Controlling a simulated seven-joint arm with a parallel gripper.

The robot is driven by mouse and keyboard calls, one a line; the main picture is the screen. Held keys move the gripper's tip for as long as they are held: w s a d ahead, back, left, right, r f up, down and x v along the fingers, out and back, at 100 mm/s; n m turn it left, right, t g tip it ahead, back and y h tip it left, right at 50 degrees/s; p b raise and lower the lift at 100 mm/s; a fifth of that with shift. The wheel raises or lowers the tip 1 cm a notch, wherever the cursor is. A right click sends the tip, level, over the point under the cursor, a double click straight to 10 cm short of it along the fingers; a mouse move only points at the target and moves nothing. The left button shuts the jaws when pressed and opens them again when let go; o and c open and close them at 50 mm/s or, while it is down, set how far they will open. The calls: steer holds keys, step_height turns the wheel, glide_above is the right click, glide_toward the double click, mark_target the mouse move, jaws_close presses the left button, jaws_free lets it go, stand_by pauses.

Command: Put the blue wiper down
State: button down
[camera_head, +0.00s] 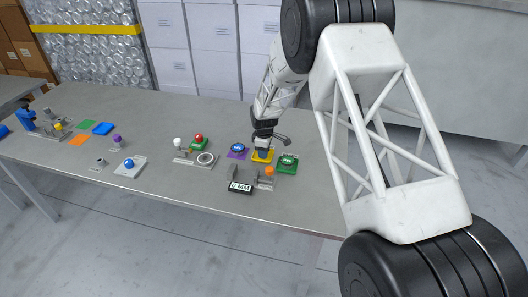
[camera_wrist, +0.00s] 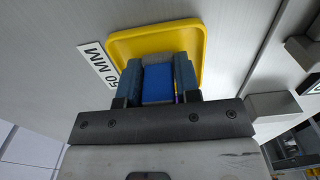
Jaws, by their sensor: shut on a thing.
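The blue wiper (camera_wrist: 157,84) is between the fingers of my gripper (camera_wrist: 158,76) in the wrist view. My gripper is shut on it, directly over the yellow tray (camera_wrist: 195,40). Only part of the wiper shows; the fingers and the gripper body hide the rest. In the head view my gripper (camera_head: 263,148) points down at the yellow tray (camera_head: 262,160) on the grey table. I cannot tell whether the wiper touches the tray floor.
A purple mat (camera_head: 236,156) with a blue-topped item lies left of the tray. A green mat (camera_head: 287,170) with a dark-topped item lies right. A gauge block with an orange knob (camera_head: 269,171) and a display (camera_head: 240,188) stand in front.

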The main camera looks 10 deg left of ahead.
steer(key=shift+f, duration=0.1)
steer(key=c, duration=0.8)
jaws_free()
step_height(320, 180, up, 12)
steer(key=shift+r, duration=0.1)
stand_by(0.8)
